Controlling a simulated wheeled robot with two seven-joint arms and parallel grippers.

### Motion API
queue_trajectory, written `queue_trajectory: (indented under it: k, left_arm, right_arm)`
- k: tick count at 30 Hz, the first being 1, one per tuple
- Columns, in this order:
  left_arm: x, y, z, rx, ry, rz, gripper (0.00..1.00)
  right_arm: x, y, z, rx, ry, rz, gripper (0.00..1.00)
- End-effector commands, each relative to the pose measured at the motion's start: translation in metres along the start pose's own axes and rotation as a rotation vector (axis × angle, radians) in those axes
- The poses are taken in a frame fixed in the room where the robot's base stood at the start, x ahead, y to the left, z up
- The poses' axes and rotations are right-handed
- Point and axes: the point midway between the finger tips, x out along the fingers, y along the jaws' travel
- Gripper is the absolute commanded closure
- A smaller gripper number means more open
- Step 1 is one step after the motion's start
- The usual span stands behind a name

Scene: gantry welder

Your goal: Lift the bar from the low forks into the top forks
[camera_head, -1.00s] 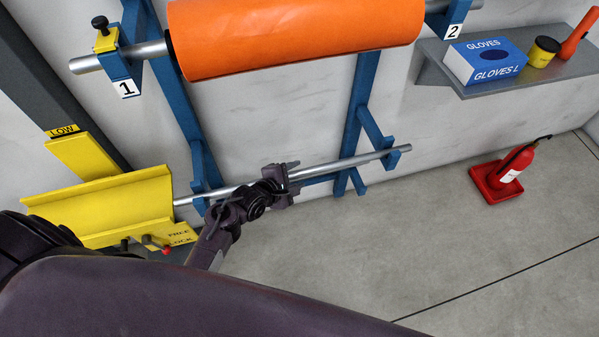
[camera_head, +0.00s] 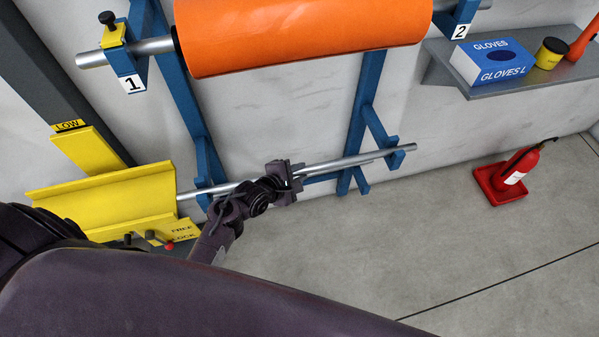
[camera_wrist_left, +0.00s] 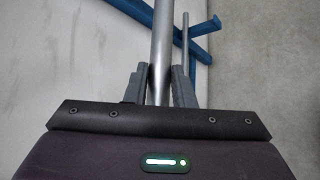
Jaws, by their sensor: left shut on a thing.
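A long grey metal bar (camera_head: 335,164) runs across the low blue forks, by the left fork (camera_head: 207,165) and the right fork (camera_head: 396,158). Whether it rests in them or sits just above, I cannot tell. My left gripper (camera_head: 283,177) is shut on the bar near its middle. In the left wrist view the bar (camera_wrist_left: 160,45) passes between the fingers of my left gripper (camera_wrist_left: 158,85). The top forks, labelled 1 (camera_head: 133,84) and 2 (camera_head: 460,32), carry another bar (camera_head: 90,59) with an orange roll (camera_head: 300,37) on it. My right gripper is out of view.
A yellow trough (camera_head: 110,198) stands at the bar's left end, below a LOW sign (camera_head: 69,125). A grey shelf (camera_head: 500,88) on the right holds a glove box (camera_head: 492,62). The floor at front right is clear.

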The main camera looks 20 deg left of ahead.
Motion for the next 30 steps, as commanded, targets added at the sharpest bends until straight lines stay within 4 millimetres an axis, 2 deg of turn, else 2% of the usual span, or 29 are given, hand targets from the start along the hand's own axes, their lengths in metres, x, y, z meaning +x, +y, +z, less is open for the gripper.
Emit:
queue_trajectory:
  k: [8, 21, 27, 30]
  left_arm:
    - [-0.020, 0.031, 0.022, 0.001, -0.004, 0.009, 1.00]
    - [-0.076, 0.110, 0.077, 0.002, -0.005, 0.011, 1.00]
    - [-0.091, 0.132, 0.092, 0.001, -0.004, 0.008, 1.00]
    - [-0.096, 0.137, 0.096, 0.001, -0.004, 0.006, 1.00]
  right_arm:
    - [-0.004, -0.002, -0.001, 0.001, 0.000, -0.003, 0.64]
    - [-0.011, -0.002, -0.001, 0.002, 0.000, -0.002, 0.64]
    - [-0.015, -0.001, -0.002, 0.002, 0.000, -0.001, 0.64]
    - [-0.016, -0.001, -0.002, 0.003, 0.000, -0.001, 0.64]
